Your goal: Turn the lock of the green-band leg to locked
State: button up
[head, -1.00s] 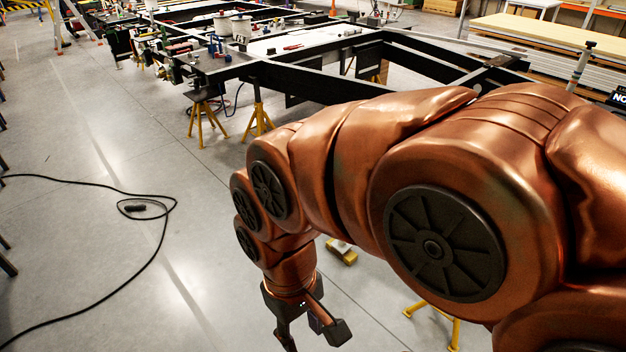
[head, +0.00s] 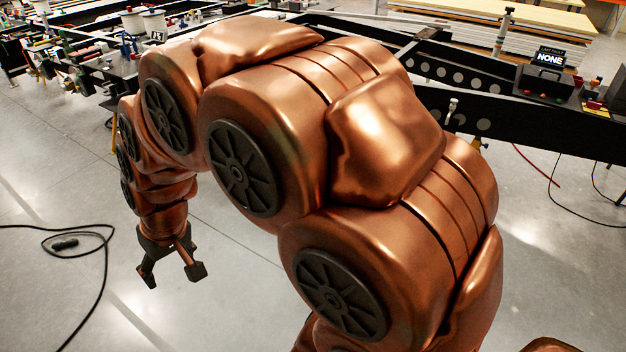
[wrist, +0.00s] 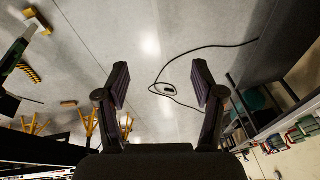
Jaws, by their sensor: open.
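My gripper (head: 172,268) hangs below my copper-coloured arm in the head view, above bare floor. Its fingers are apart and nothing is between them. In the wrist view my gripper (wrist: 163,85) is also open and empty, with floor and a cable beyond it. The black caravan chassis (head: 545,125) runs across the back of the head view, partly hidden by my arm. No leg with a green band and no lock can be made out in either view.
A black cable (head: 105,265) lies on the floor at the left. A box with a "NONE" display (head: 549,57) stands on the chassis at the right. Yellow stands (wrist: 90,122) show in the wrist view.

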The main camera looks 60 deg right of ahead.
jog(key=w+d+f+m+t+h+b, duration=0.1)
jog(key=w+d+f+t+b, duration=0.15)
jog(key=w+d, duration=0.4)
jog(key=w+d+f+m+t+h+b, duration=0.1)
jog(key=w+d+f+m+t+b, duration=0.2)
jog(key=w, duration=0.7)
jog(key=w+d+f+t+h+b, duration=0.1)
jog(key=w+d+f, duration=0.2)
jog(key=w+d, duration=0.45)
jog(key=w+d+f+m+h+b, duration=0.2)
jog(key=w+d+f+h+b, duration=0.25)
jog(key=d, duration=0.55)
jog(key=d+f+m+g+h+b, duration=0.1)
jog(key=d+f+h, duration=0.15)
jog(key=d, duration=0.45)
jog(key=s+d+f+m+h+b, duration=0.1)
jog(key=d+f+m+h, duration=0.1)
jog(key=d+f, duration=0.3)
jog(key=d+f+m+g+h+b, duration=0.1)
jog(key=d+f+h, duration=0.1)
jog(key=d, duration=0.6)
jog(key=s+d+f+m+g+h+b, duration=0.5)
jog(key=s+d+f, duration=0.4)
jog(key=s+d, duration=0.4)
jog(key=shift+n+g, duration=0.5)
jog(key=shift+g, duration=0.05)
jog(key=shift+d+r+p, duration=0.2)
jog(key=shift+d+p, duration=0.15)
jog(key=shift+d, duration=3.45)
